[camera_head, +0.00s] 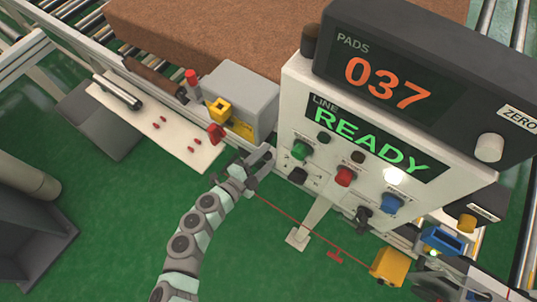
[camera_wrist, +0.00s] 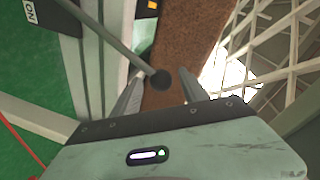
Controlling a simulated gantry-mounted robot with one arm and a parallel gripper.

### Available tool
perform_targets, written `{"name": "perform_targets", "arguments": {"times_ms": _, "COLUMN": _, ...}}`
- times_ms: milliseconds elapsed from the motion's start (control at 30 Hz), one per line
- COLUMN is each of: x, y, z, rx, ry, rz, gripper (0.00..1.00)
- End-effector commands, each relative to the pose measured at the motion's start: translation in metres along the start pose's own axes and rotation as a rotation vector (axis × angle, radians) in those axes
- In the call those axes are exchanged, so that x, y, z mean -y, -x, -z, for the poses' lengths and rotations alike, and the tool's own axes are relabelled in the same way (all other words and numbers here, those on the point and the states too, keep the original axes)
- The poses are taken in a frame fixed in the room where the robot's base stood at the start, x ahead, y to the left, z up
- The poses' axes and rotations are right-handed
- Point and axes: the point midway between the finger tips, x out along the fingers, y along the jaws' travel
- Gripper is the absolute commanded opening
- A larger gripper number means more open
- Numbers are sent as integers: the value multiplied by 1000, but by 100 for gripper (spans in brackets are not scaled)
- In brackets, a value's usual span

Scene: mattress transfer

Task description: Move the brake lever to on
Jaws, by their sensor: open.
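The brake lever shows in the wrist view as a grey rod (camera_wrist: 105,37) with a round black knob (camera_wrist: 160,80). The rod comes in from the top left. A dark plate with upside-down white letters, seemingly "ON" (camera_wrist: 31,12), is at the top left corner, left of the rod. My gripper (camera_wrist: 162,75) is open, with the knob between its fingertips in the picture. Contact cannot be told. In the head view my gripper (camera_head: 262,162) is at the left edge of the white control panel (camera_head: 297,90). I cannot make out the lever there.
The panel carries several buttons and a display (camera_head: 390,85) reading 037. A brown slab (camera_head: 230,35) lies on rollers behind. A grey box (camera_head: 243,90) and a white shelf (camera_head: 160,130) with small red parts are left. A red cord (camera_head: 290,215) runs to a yellow box (camera_head: 389,266).

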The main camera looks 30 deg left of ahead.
Motion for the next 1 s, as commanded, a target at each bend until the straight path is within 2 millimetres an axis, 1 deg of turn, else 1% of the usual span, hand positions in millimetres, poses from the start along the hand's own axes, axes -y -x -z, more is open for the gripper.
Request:
{"name": "perform_targets", "arguments": {"times_ms": 33, "x": 0, "y": 10, "z": -1, "rx": 4, "ry": 0, "rz": -1, "gripper": 52}}
{"name": "perform_targets", "arguments": {"times_ms": 300, "x": 0, "y": 65, "z": -1, "rx": 6, "ry": 1, "rz": -2, "gripper": 52}}
{"name": "perform_targets", "arguments": {"times_ms": 400, "x": 0, "y": 79, "z": 0, "rx": 2, "ry": 1, "rz": 0, "gripper": 52}}
{"name": "perform_targets", "arguments": {"times_ms": 500, "x": 0, "y": 89, "z": 1, "rx": 0, "ry": 0, "rz": 0, "gripper": 52}}
{"name": "perform_targets", "arguments": {"times_ms": 667, "x": 0, "y": 95, "z": 1, "rx": -1, "ry": -1, "rz": -1, "gripper": 52}}
{"name": "perform_targets", "arguments": {"times_ms": 1000, "x": 0, "y": 95, "z": 1, "rx": -1, "ry": 0, "rz": -1, "gripper": 52}}
